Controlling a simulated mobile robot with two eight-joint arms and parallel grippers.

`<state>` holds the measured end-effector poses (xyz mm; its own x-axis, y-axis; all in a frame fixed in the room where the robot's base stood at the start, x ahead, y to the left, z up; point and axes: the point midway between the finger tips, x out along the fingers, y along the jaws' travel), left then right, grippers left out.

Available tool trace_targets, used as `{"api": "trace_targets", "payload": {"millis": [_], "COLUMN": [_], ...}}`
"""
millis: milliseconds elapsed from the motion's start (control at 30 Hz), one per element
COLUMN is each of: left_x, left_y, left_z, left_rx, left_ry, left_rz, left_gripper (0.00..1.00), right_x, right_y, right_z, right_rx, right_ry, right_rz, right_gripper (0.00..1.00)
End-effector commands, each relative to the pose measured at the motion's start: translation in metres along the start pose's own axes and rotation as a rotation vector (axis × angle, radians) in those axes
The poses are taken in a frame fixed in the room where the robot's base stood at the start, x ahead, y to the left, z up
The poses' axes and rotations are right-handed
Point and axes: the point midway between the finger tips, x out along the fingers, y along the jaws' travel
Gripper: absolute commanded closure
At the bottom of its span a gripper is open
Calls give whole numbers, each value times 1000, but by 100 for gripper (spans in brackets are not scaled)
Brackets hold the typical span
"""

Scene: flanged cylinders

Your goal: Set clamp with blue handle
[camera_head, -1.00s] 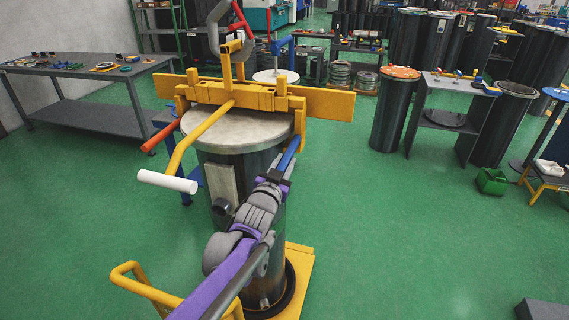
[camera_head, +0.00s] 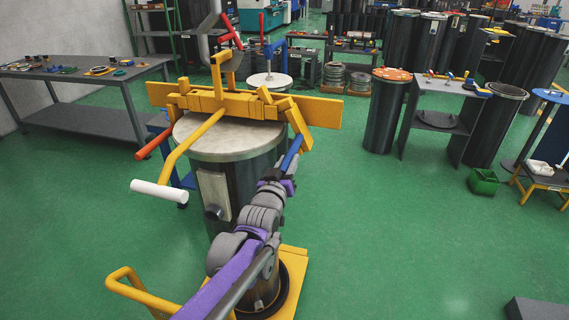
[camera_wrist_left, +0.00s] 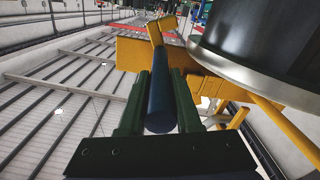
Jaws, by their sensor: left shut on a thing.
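The blue handle (camera_head: 292,151) belongs to a yellow clamp (camera_head: 300,127) at the right end of the yellow crossbar, beside the rim of the flanged cylinder (camera_head: 230,140). The clamp's yellow arm is tilted, its lower end out to the right. My left gripper (camera_head: 289,168) is shut on the blue handle. In the left wrist view the handle (camera_wrist_left: 160,92) lies lengthwise between the two dark fingers (camera_wrist_left: 160,108), and the yellow clamp part (camera_wrist_left: 155,32) shows beyond its far end. The clamp's contact with the rim cannot be made out. My right gripper is not in view.
The yellow crossbar (camera_head: 225,103) spans the lid, with an orange-red handle (camera_head: 153,142) at left and a white-gripped lever (camera_head: 158,194) in front. A hook (camera_head: 215,35) hangs above.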

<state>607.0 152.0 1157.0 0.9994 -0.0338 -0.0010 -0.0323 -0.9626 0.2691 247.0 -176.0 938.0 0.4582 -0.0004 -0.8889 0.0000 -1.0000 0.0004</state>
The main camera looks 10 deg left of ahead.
Motion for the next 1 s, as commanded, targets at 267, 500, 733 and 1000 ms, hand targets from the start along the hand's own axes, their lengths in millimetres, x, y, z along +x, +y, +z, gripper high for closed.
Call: {"api": "trace_targets", "payload": {"millis": [267,500,733,1000], "left_x": [0,0,0,0], "left_y": [11,13,13,13], "left_z": [-13,-16,-16,-17], "left_rx": [-130,-172,-176,-176], "left_ry": [2,2,3,2], "left_rz": [2,2,2,2], "left_gripper": [100,100,100,44], "right_x": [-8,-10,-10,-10], "right_y": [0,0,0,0], "right_z": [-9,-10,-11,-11], "right_rx": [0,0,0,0], "right_ry": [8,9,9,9], "right_rz": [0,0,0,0], "right_gripper": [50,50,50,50]}}
